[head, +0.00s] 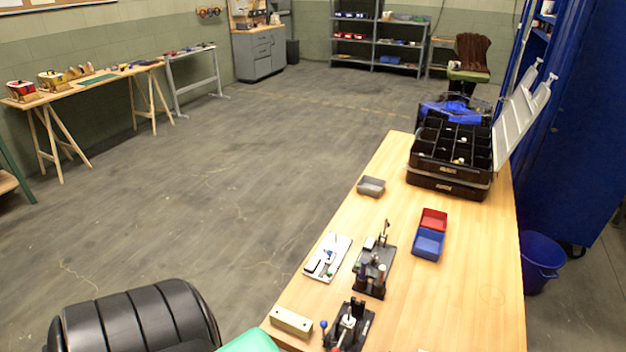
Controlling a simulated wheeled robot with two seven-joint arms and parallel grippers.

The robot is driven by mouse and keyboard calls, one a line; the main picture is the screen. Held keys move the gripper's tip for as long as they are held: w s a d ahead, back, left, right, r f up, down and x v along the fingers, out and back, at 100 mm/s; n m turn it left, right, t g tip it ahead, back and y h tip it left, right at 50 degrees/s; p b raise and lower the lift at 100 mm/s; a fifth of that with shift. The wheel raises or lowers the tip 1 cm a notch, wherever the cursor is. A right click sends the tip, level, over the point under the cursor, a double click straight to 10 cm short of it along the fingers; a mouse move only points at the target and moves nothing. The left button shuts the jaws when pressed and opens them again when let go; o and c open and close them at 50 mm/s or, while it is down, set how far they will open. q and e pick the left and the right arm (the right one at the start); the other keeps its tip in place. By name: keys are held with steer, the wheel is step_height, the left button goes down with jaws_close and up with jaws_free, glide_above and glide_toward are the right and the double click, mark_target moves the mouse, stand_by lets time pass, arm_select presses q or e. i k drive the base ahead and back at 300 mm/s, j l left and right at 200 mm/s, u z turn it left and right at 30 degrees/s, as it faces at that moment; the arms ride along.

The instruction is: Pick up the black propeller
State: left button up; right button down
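I cannot make out a black propeller anywhere in the head view. Small dark items on the distant benches and shelves are too small to tell apart. Neither of my grippers is in view. The nearest work surface is a long wooden table (470,285) on the right. On it stand small black fixtures (371,270), another one (349,326) nearer the front, and a white plate with small parts (328,257).
An open black compartment case (447,182) stands at the table's far end. Grey (371,186), red (434,219) and blue (428,244) bins sit on the table. A black padded seat (135,320) is at lower left. A blue bucket (540,262) is at right. The middle floor is clear.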

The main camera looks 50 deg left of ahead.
mark_target(374, 262)
steer(key=u, duration=1.15)
steer(key=i+j, duration=0.1)
steer(key=j, duration=0.3)
steer(key=i+j+z, duration=0.1)
steer(key=j, duration=0.3)
